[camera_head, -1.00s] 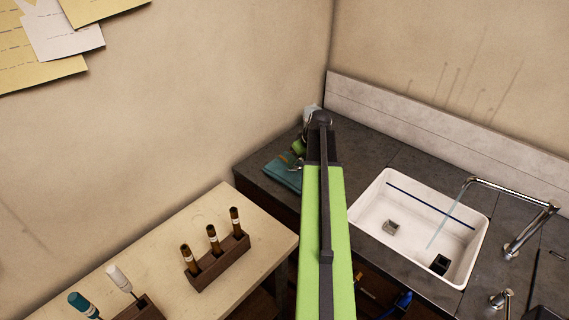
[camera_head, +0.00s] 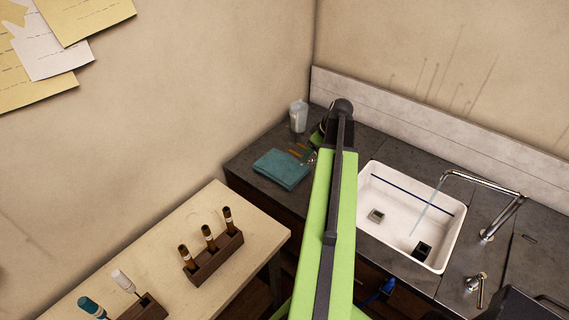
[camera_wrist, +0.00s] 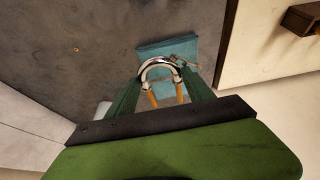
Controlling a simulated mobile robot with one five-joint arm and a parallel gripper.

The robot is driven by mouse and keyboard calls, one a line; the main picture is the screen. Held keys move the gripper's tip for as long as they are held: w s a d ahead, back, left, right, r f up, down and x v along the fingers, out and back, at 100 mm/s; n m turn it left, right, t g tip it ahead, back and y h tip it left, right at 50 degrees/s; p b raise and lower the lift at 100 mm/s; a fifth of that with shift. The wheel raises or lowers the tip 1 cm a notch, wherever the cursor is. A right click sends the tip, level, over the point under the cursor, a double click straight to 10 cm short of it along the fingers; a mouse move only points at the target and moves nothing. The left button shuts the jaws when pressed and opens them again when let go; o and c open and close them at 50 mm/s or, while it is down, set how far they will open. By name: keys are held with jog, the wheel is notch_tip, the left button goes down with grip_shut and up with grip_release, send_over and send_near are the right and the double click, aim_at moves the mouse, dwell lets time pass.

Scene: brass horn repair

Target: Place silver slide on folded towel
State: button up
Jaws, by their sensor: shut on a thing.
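The folded teal towel (camera_head: 282,168) lies flat on the dark counter, left of my arm; it also shows in the wrist view (camera_wrist: 178,46). My gripper (camera_wrist: 160,78) is shut on the silver slide (camera_wrist: 158,61), a shiny U-shaped tube with brass-coloured legs. In the wrist view the slide's bend overlaps the near part of the towel; I cannot tell its height or whether they touch. In the head view my arm hides much of the gripper (camera_head: 314,146), beside the towel's right side.
A clear cup (camera_head: 298,116) stands on the counter behind the towel. A white sink (camera_head: 388,242) with a tap (camera_head: 500,208) is at the right. A pale table (camera_head: 165,252) with a wooden rack (camera_head: 214,259) of brown-handled tools is at the front left.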

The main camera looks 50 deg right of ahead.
jog(key=b, duration=0.5)
send_over(284, 167)
jog(key=s, duration=0.2)
jog(key=f, duration=0.6)
jog(key=shift+d+f, duration=0.1)
jog(key=shift+d, duration=0.15)
jog(key=shift+w+a, duration=0.1)
jog(key=shift+w, duration=0.15)
notch_tip(284, 167, down, 4)
jog(key=b, duration=0.4)
jog(key=shift+f, duration=0.2)
jog(key=shift+r, duration=0.25)
jog(key=shift+f, duration=0.2)
jog(key=o, duration=1.4)
jog(key=shift+r, duration=0.1)
